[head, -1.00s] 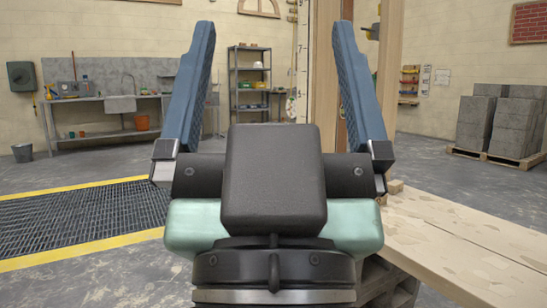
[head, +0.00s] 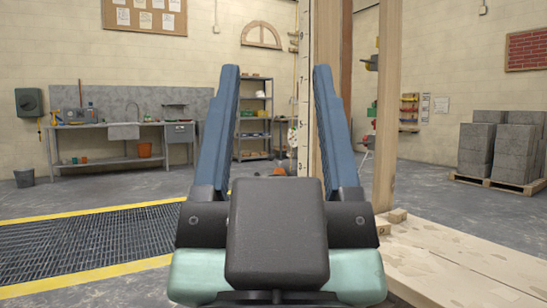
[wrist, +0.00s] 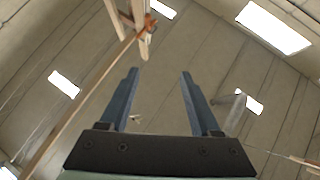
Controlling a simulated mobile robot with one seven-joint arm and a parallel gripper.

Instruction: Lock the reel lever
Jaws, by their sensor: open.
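My gripper (head: 276,75) points up in the middle of the head view, its two blue fingers apart with nothing between them. In the wrist view my gripper (wrist: 159,75) is also open and empty, facing the ceiling. I cannot make out a reel or its lever for certain in either view. A small orange part (wrist: 151,24) sits on a wooden post (wrist: 142,45) beyond the fingertips in the wrist view. A dark and yellow item (head: 372,62) shows partly behind a post in the head view; I cannot tell what it is.
Wooden posts (head: 385,110) rise right of my gripper, above a pale wooden platform (head: 455,262). A floor grate (head: 85,242) with yellow edges lies left. Concrete blocks (head: 500,150) stand on a pallet at right. A sink bench (head: 122,135) and shelving (head: 253,115) are at the back.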

